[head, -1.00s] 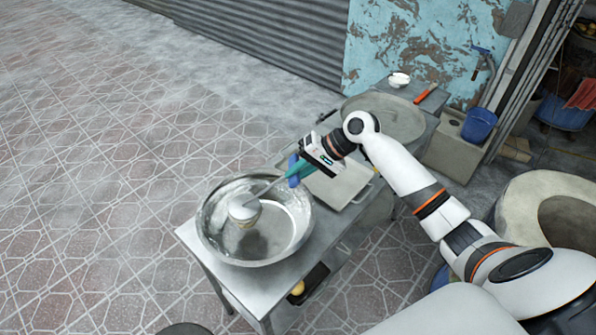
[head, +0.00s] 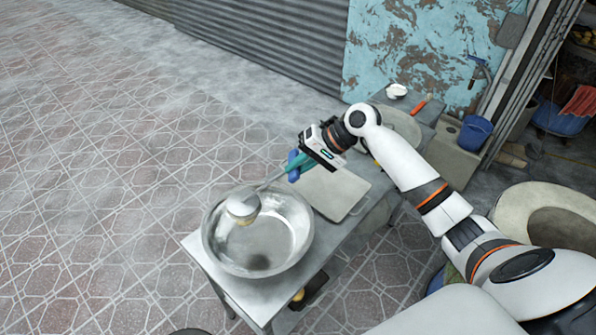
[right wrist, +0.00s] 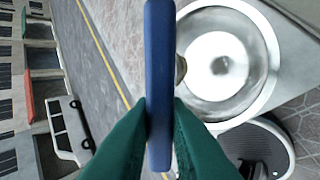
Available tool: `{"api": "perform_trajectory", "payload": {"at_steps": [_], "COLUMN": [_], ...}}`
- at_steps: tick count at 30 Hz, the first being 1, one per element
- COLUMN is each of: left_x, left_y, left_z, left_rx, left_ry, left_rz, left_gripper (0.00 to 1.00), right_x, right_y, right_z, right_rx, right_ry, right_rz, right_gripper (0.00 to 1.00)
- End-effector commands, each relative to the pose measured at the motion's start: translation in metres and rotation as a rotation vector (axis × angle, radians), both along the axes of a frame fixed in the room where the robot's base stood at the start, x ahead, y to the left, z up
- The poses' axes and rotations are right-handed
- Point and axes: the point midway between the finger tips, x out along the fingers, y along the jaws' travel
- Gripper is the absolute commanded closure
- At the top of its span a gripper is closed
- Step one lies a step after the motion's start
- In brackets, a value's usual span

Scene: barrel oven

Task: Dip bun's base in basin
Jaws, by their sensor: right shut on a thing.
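My right gripper (head: 297,168) has green fingers shut on the blue handle (right wrist: 159,90) of a thin tool. The tool's shaft slants down left to the bun (head: 242,207), which looks pale on top and tan beneath. The bun hangs above the back left part of the wide metal basin (head: 300,252), apart from its floor. A dark spot shows on the basin's floor near the front. In the right wrist view the basin (right wrist: 262,88) is at the right, and the handle hides most of the bun. My left gripper is not in view.
The basin stands on a metal table (head: 212,271). A flat rectangular tray (head: 335,192) lies behind it to the right. Further back are a white bowl (head: 397,91), an orange-handled tool (head: 422,105) and a blue bucket (head: 474,134). The floor left of the table is clear.

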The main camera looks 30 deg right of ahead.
Motion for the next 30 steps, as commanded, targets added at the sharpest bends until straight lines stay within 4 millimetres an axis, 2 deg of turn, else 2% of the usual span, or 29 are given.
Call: {"api": "perform_trajectory", "payload": {"at_steps": [13, 30], "left_x": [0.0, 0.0], "left_y": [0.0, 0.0], "left_z": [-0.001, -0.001], "left_rx": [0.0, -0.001], "left_ry": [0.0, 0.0], "left_rz": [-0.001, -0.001], "left_gripper": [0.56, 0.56], "right_x": [0.001, 0.0], "right_y": [0.0, 0.0], "right_z": [0.043, 0.046], "right_rx": [0.0, 0.001], "right_ry": [-0.004, -0.003], "right_rz": [0.001, -0.001], "right_gripper": [1.0, 1.0]}}
